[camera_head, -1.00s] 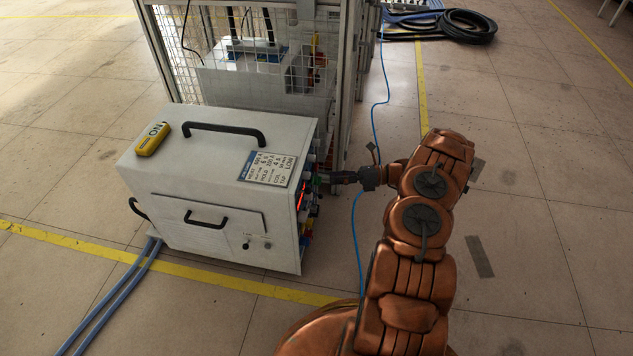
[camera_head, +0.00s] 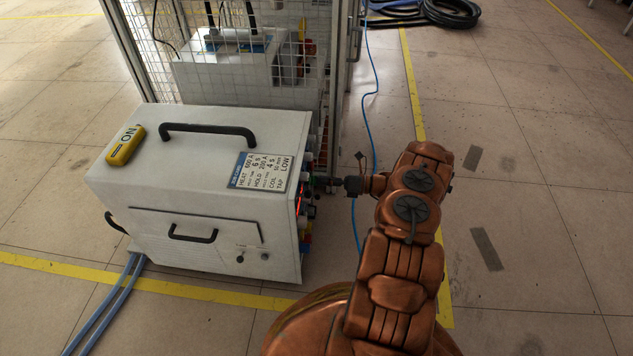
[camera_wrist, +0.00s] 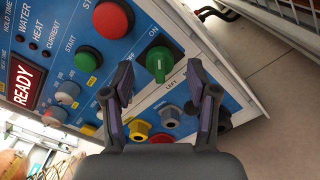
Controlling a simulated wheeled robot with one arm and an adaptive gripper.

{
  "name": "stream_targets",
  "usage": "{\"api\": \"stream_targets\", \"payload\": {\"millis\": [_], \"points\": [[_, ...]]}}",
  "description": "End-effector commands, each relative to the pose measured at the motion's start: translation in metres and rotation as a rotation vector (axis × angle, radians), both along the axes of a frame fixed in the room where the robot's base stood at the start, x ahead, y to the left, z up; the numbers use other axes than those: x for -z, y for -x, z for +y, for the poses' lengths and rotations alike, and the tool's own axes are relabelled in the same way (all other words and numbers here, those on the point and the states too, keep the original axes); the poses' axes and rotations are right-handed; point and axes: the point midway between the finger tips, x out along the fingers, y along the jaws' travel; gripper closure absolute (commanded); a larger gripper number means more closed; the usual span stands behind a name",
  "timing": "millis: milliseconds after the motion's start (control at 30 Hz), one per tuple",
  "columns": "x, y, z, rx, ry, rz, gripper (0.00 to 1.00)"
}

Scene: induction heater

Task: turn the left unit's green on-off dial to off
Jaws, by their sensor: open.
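The left unit (camera_head: 190,200) is a white box with a handle on top, and its control panel faces my arm at its right end. In the wrist view the green on-off dial (camera_wrist: 159,62) sits on the blue panel (camera_wrist: 150,20), its grip bar pointing roughly at the "ON" label, with "LEFT" printed nearby. My gripper (camera_wrist: 164,92) is open, its two fingers on either side of the dial in the picture, with no visible contact. In the head view my gripper (camera_head: 325,184) is close to the panel, and the dial is hidden there.
A red button (camera_wrist: 113,18) and a smaller green button (camera_wrist: 86,61) are beside the dial. Several coloured connectors, including a yellow one (camera_wrist: 138,130), lie below it. A mesh cage (camera_head: 240,60) stands behind the unit.

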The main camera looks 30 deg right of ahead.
Motion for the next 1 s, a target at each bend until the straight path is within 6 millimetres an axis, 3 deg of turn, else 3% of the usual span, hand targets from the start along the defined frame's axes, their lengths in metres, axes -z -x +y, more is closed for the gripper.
{"api": "stream_targets", "payload": {"millis": [233, 533, 1000], "points": [[-0.001, -0.014, 0.016, -0.003, 0.001, -0.002, 0.41], [-0.001, -0.015, 0.017, -0.002, 0.001, 0.0, 0.41], [-0.001, -0.015, 0.017, -0.002, 0.001, 0.0, 0.89]]}}
